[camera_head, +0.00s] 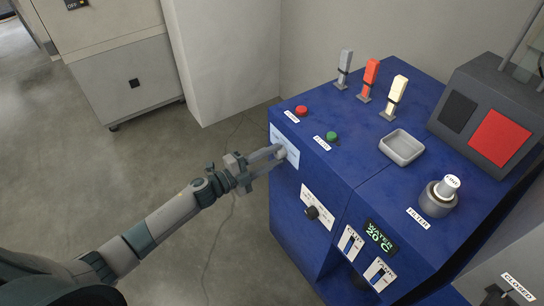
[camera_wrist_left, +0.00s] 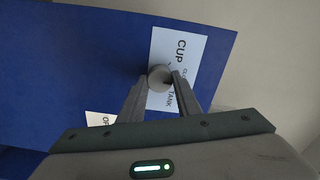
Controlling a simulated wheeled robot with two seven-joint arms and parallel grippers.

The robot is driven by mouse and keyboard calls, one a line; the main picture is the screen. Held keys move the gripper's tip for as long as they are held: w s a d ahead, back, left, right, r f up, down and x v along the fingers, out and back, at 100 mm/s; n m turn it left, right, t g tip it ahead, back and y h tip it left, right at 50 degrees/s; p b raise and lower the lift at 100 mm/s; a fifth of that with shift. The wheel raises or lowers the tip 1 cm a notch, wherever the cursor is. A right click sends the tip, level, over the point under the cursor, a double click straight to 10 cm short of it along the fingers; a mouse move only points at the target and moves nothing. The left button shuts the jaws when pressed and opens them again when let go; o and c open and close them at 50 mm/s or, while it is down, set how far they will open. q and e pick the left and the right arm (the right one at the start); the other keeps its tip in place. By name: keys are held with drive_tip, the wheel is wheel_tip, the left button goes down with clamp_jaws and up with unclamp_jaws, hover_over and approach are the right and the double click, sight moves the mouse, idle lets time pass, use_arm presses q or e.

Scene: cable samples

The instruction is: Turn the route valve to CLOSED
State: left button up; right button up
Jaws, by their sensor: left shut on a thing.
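The route valve is a round grey knob (camera_wrist_left: 159,77) on a white label plate (camera_wrist_left: 192,50) in the left wrist view. The plate reads CUP at one end and TANK at the other, with a partly hidden word between. My left gripper (camera_wrist_left: 160,84) is shut on the knob, one finger on each side. In the head view my left gripper (camera_head: 277,152) reaches the plate (camera_head: 284,141) on the blue machine's front left. The fingers hide most of the knob, and I cannot tell which word it points to. My right gripper is out of view.
A second dark knob (camera_head: 311,212) sits lower on the blue machine (camera_head: 345,165). Open floor lies left.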

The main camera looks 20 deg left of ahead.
use_arm(q)
drive_tip(key=o, duration=1.1)
drive_tip(key=shift+c, duration=0.2)
drive_tip(key=shift+s+a, duration=0.1)
drive_tip(key=shift+s, duration=0.05)
drive_tip(key=shift+s+a+f, duration=0.1)
drive_tip(key=shift+s+a, duration=0.25)
drive_tip(key=shift+s, duration=0.05)
drive_tip(key=b+v, duration=0.3)
drive_tip(key=v, duration=1.3)
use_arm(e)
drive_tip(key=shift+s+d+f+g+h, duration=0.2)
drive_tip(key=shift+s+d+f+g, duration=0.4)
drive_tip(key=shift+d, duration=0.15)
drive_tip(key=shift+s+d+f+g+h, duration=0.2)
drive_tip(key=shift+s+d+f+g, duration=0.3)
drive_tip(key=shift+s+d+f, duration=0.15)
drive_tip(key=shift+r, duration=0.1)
